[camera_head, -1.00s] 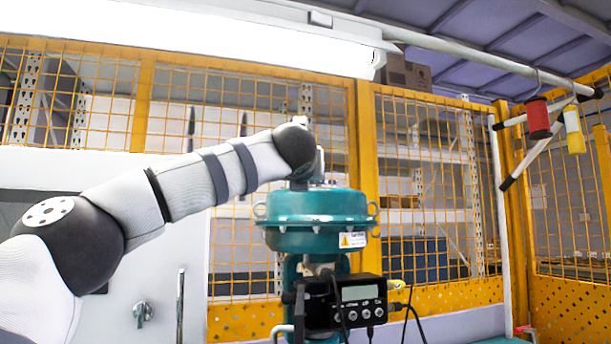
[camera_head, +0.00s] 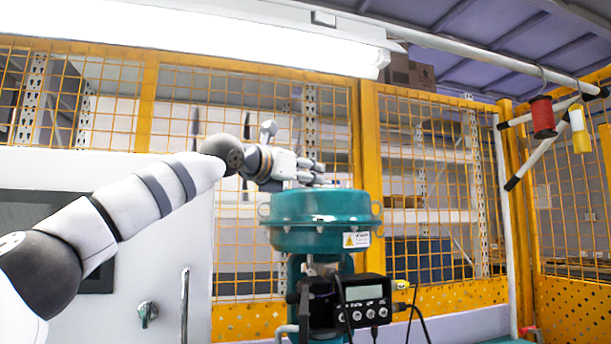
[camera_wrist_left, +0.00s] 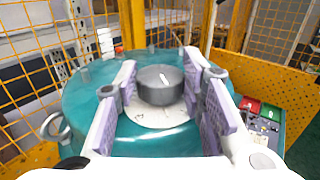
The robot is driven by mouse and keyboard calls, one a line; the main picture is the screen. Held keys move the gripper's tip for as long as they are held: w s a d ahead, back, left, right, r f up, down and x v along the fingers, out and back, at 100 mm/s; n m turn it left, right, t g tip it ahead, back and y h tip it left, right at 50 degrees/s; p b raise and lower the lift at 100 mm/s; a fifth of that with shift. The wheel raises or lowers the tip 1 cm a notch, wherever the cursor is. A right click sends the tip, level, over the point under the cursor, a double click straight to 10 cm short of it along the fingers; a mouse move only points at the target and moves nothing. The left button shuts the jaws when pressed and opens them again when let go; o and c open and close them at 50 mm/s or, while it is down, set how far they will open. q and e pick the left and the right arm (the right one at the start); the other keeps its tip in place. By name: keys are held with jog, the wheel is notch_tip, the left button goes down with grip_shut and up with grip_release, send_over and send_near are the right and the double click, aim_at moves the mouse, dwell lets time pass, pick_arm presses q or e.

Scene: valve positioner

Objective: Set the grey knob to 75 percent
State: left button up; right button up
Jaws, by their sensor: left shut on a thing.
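The grey knob (camera_wrist_left: 160,85) is a short round cylinder with a white line on its top. It stands on a white round dial plate (camera_wrist_left: 157,114), whose markings are too small to read, on top of the teal valve housing (camera_head: 315,207). My left gripper (camera_head: 316,172) is just above the housing's top in the head view, pointing right. The knob is hidden in the head view. My right gripper is in neither view.
A black positioner box (camera_head: 362,301) with a small display and cables is on the front of the valve. A grey cabinet (camera_head: 165,262) stands at the left. Yellow mesh fencing (camera_head: 431,150) is behind. Red (camera_head: 543,117) and yellow (camera_head: 579,130) items hang at the right.

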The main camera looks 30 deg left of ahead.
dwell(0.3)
pick_arm(q)
jog(key=o, duration=1.1)
jog(key=shift+o, duration=0.2)
jog(key=s, duration=1.2)
jog(key=shift+a, duration=0.3)
